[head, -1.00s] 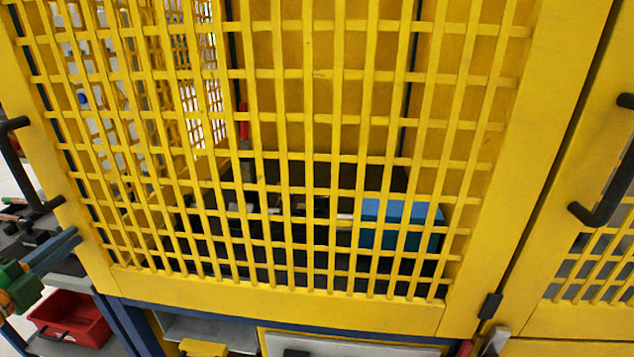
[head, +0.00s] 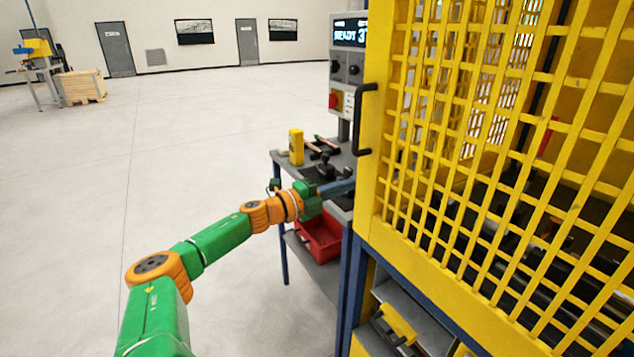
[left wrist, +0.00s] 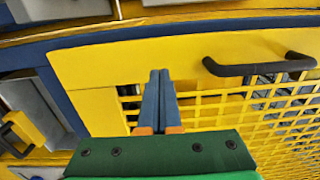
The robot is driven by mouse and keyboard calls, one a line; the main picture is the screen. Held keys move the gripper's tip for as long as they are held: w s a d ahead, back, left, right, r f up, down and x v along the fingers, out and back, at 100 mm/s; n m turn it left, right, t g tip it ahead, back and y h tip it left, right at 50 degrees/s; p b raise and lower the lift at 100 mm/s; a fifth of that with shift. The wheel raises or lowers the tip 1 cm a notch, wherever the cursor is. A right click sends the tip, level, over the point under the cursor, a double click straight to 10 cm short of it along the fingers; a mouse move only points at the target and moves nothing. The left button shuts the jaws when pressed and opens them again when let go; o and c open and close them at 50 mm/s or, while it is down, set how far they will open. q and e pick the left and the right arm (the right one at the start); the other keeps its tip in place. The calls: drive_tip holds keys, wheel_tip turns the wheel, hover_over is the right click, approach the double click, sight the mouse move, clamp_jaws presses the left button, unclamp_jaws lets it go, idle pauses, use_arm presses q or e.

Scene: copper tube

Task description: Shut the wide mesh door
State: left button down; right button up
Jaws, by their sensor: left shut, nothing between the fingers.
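The wide mesh door (head: 500,190) is a yellow panel with a square grid, filling the right of the head view. Its black bar handle (head: 365,120) is on the left edge; the handle also shows in the left wrist view (left wrist: 258,67). My left gripper (head: 350,187) is shut and empty, with blue-grey fingers at the door's left edge, below the handle. In the left wrist view its fingertips (left wrist: 160,72) overlap the yellow door frame and mesh, left of the handle. I cannot tell whether they touch it, or whether the door sits flush. My right gripper is out of view.
A control box (head: 347,60) with a lit display stands behind the handle. A grey side table (head: 283,160) holds a yellow device (head: 296,147) and tools, with a red bin (head: 320,238) below. The open floor (head: 190,150) to the left is clear.

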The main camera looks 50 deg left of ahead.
use_arm(q)
drive_tip(key=shift+s+a+b, duration=2.4)
drive_tip(key=shift+s+a, duration=0.75)
drive_tip(key=shift+a, duration=1.15)
wheel_tip(320, 180, down, 22)
drive_tip(key=n+g+y, duration=0.2)
drive_tip(key=n+y, duration=0.2)
drive_tip(key=n, duration=0.4)
drive_tip(key=s+d+f+n+g+y, duration=0.1)
drive_tip(key=s+d+f+n+g, duration=0.15)
drive_tip(key=f, duration=0.65)
drive_tip(key=s+d+f+n+g+y, duration=0.1)
drive_tip(key=s+d+f+n+g, duration=0.15)
drive_tip(key=f, duration=0.55)
drive_tip(key=s+d+f+n+g+h, duration=0.1)
drive_tip(key=s+d+f+n+g, duration=0.3)
drive_tip(key=s+d+f, duration=1.15)
drive_tip(key=s+d+f+g+h, duration=0.1)
drive_tip(key=s+d+f+g, duration=0.1)
drive_tip(key=s+d, duration=0.3)
drive_tip(key=s+d+f+g, duration=0.3)
drive_tip(key=s+d, duration=0.3)
drive_tip(key=s, duration=0.4)
drive_tip(key=shift+s+d+f+n+g+h, duration=0.3)
drive_tip(key=shift+g+h, duration=0.1)
drive_tip(key=shift+g, duration=0.1)
